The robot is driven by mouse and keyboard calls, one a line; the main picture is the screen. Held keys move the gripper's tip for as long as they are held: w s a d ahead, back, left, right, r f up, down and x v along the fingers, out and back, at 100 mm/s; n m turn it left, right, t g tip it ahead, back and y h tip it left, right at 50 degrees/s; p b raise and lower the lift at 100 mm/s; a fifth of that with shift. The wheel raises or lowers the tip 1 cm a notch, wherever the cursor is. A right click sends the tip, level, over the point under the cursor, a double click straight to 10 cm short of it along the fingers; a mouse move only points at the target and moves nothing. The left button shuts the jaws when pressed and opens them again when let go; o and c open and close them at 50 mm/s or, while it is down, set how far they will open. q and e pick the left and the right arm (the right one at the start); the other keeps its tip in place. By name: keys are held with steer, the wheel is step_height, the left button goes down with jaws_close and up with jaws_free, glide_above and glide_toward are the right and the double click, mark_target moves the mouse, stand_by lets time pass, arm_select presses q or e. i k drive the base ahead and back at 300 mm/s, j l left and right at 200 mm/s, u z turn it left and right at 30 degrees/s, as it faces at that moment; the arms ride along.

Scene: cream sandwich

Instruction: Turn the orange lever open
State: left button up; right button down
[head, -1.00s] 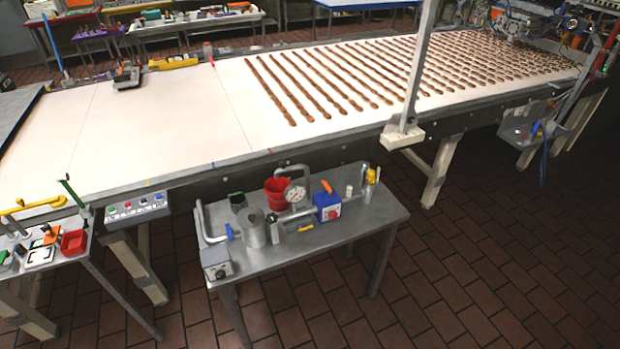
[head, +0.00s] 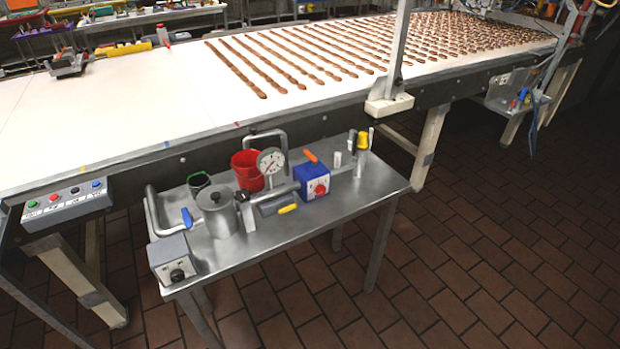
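A small orange lever (head: 311,156) sticks up at a tilt on the blue box with a white front and red knob (head: 312,181). The box is on the right half of a small steel table (head: 290,245), by a horizontal metal pipe. I cannot tell from this distance how the lever joins the pipe or box. Neither of my grippers shows in the head view.
The table also holds a metal pot (head: 217,213), a red bucket (head: 247,170), a pressure gauge (head: 271,161) and a grey control box (head: 173,260). A long conveyor (head: 130,120) runs behind it. Tiled floor (head: 480,250) is clear in front and to the right.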

mark_target(315, 160)
steer(key=i+z, duration=0.15)
steer(key=z, duration=0.25)
steer(key=i+j+z, duration=0.1)
steer(key=z, duration=0.35)
steer(key=j+z, duration=0.2)
steer(key=z, duration=0.2)
steer(key=i, duration=0.05)
